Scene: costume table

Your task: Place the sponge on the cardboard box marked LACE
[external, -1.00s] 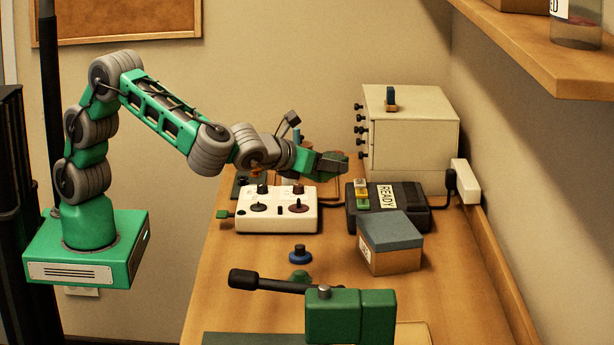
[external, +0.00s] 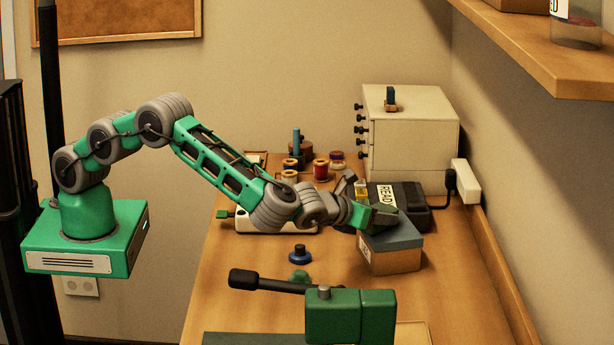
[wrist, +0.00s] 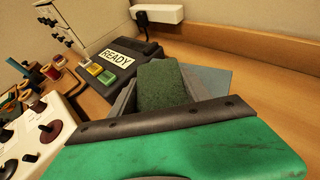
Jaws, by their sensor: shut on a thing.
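The cardboard box (external: 396,261) stands on the bench with a blue-grey top and a small white label on its left side; the lettering is too small to read. My gripper (external: 380,214) is over the box's top, toward its far left part. It is shut on the sponge (wrist: 162,84), a dark green block that shows between the grey jaws in the wrist view. The box's blue top (wrist: 213,79) shows just behind the sponge there. I cannot tell whether the sponge touches the top.
A black device with a READY label (external: 385,195) stands just behind the box. A white control box (external: 270,222) with knobs is to the left. Thread spools (external: 321,170) and a cream drawer cabinet (external: 415,135) are farther back. A green clamp-like tool (external: 350,315) is at the front.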

